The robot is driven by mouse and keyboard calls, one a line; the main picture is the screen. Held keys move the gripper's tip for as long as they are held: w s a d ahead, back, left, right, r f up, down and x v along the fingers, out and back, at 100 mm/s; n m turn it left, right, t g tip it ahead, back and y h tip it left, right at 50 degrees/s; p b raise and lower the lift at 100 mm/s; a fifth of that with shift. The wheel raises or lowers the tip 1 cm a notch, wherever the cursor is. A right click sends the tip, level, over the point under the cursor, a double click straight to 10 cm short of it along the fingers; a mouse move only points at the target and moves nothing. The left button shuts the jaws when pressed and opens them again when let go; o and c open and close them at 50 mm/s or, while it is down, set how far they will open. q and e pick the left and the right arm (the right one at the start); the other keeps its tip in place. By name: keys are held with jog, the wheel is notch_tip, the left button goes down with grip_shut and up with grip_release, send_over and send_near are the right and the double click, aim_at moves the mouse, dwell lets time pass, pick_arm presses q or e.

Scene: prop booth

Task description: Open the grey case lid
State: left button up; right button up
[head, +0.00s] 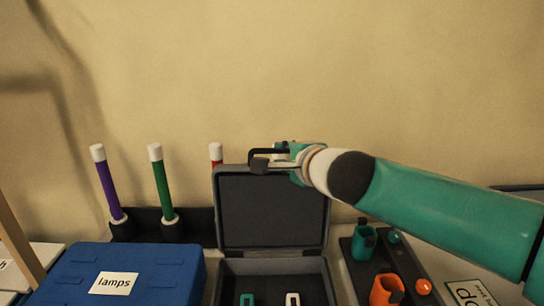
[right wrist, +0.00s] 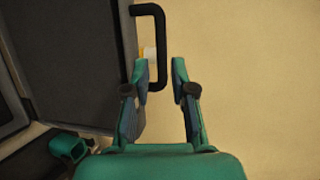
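The grey case (head: 228,268) is open, with its lid (head: 272,208) standing up at the back. Inside the case lie a teal piece (head: 247,299) and a white piece (head: 292,299), cut off by the frame's edge. My right gripper (head: 262,160) is at the lid's top edge, by its black handle (right wrist: 160,45). In the right wrist view, my right gripper's fingers (right wrist: 161,75) are apart, one on each side of the handle's bar, with small gaps showing. The lid (right wrist: 85,60) also shows there at left. My left gripper is out of view.
A blue case (head: 120,268) labelled "lamps" stands left of the grey case. Behind it, purple (head: 107,185) and green (head: 162,185) sticks stand upright; a red one (head: 216,155) is partly hidden. Right are teal (head: 364,242) and orange (head: 385,290) cups on a dark board.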

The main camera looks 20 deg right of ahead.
aim_at(274, 152)
jog(key=x, duration=0.6)
jog(key=shift+w, duration=0.2)
jog(key=shift+f, duration=0.1)
grip_shut()
